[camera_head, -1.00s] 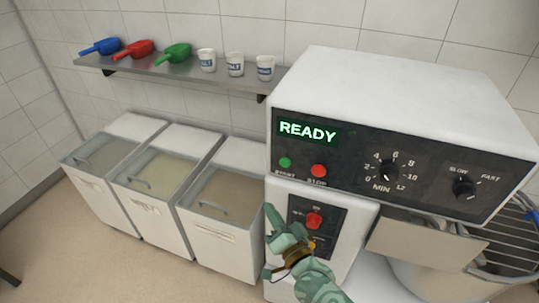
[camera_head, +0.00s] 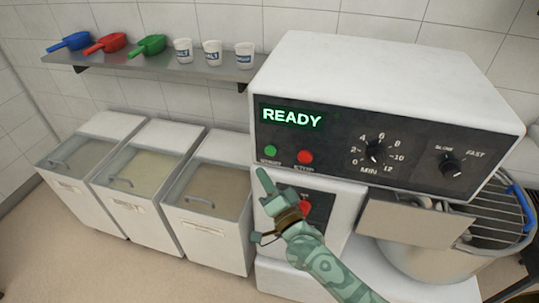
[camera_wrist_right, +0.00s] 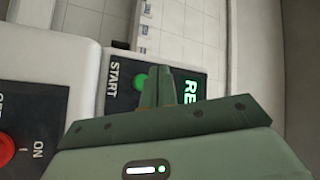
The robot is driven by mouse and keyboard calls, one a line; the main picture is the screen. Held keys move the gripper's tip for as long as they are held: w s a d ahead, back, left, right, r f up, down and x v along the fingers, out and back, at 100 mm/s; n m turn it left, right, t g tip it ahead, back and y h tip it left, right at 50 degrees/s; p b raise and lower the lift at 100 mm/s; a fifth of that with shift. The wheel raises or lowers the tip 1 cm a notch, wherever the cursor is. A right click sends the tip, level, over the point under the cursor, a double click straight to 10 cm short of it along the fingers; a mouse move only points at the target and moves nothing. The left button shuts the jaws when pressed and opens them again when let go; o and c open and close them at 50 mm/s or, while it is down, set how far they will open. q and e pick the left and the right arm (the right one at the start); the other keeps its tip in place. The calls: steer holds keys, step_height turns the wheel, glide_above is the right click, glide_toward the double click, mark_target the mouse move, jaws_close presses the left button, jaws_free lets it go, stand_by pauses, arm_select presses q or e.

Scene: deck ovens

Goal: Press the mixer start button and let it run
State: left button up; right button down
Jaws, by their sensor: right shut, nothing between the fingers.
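The mixer (camera_head: 390,80) has a white housing and a dark front panel. Its display (camera_head: 291,116) reads READY in green. The green start button (camera_head: 270,151) is at the panel's lower left, with the red stop button (camera_head: 305,157) to its right. My right gripper (camera_head: 262,172) is shut and empty, its tip just below the start button in the head view. In the right wrist view the green start button (camera_wrist_right: 141,82) shows beside the shut fingers (camera_wrist_right: 165,80); I cannot tell whether they touch it. My left gripper is not in view.
A red switch (camera_head: 306,208) on the lower panel is partly behind my right gripper. The timer dial (camera_head: 375,152) and speed knob (camera_head: 451,166) sit to the right, above the caged bowl (camera_head: 420,258). Several bins and a shelf (camera_head: 150,66) stand at left.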

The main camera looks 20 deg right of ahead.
mark_target(270, 151)
steer(key=shift+w+d+b, duration=0.3)
steer(key=shift+w+d, duration=0.4)
steer(key=shift+w, duration=0.35)
steer(key=shift+w+d+b, duration=0.3)
steer(key=shift+w+d, duration=0.35)
steer(key=shift+w, duration=0.35)
stand_by(0.5)
steer(key=shift+w+d, duration=0.25)
steer(key=shift+w, duration=0.1)
steer(key=shift+w+d, duration=0.25)
steer(key=shift+w, duration=0.1)
stand_by(0.7)
steer(key=shift+s+a, duration=0.1)
steer(key=shift+s+a+p, duration=0.4)
steer(key=shift+s, duration=0.25)
